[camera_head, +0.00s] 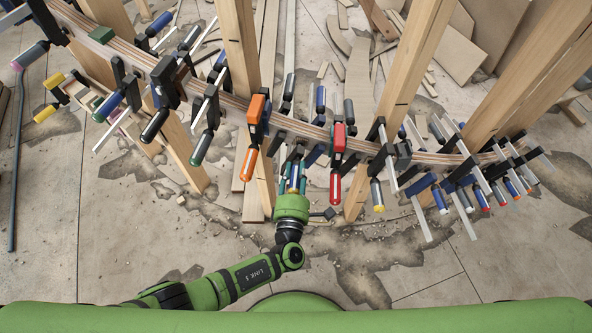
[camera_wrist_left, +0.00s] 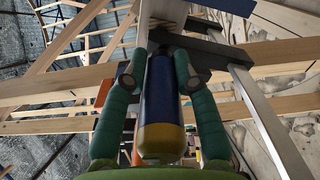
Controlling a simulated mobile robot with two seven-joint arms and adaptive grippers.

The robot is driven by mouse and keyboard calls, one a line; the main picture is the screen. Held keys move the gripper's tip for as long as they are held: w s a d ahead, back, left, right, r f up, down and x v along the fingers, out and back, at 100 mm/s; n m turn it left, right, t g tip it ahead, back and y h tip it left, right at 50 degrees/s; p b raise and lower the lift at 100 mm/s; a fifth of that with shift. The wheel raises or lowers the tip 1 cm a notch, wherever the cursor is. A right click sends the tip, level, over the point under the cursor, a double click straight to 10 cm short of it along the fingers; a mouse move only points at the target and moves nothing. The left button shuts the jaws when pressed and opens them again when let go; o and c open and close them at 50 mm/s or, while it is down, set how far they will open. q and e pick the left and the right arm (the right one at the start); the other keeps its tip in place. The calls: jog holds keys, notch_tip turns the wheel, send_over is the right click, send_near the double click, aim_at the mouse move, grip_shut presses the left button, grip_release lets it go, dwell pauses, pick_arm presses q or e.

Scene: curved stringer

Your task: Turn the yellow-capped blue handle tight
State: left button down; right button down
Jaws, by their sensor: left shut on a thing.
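The blue handle (camera_wrist_left: 158,100) with its yellow cap (camera_wrist_left: 160,140) fills the middle of the left wrist view, its cap end towards the camera. Above it is the dark clamp body (camera_wrist_left: 190,48). My left gripper (camera_head: 293,176) is at the lower edge of the curved stringer (camera_head: 225,97), near its middle. Its green fingers, one on each side, are shut on the handle, which they partly cover. In the head view the handle shows only as a sliver of blue between the fingers. My right gripper is not in view.
An orange clamp (camera_head: 253,130) hangs left of my gripper and a red clamp (camera_head: 337,160) right of it, both close. Wooden posts (camera_head: 238,45) rise through the stringer. Several more clamps line it. The floor in front is open, with debris (camera_head: 370,245).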

pick_arm(q)
jog(key=shift+w+d+r, duration=0.15)
jog(key=shift+d+r, duration=0.1)
jog(key=shift+r, duration=0.05)
jog(key=c, duration=1)
grip_release()
jog(key=shift+f, duration=0.15)
jog(key=shift+a, duration=0.1)
jog(key=shift+s+f, duration=0.1)
jog(key=shift+s, duration=0.25)
jog(key=s, duration=0.7)
jog(key=s+a, duration=0.1)
jog(key=s, duration=0.3)
jog(key=shift+s+a, duration=0.1)
jog(key=shift+s, duration=0.05)
jog(key=shift+s, duration=0.15)
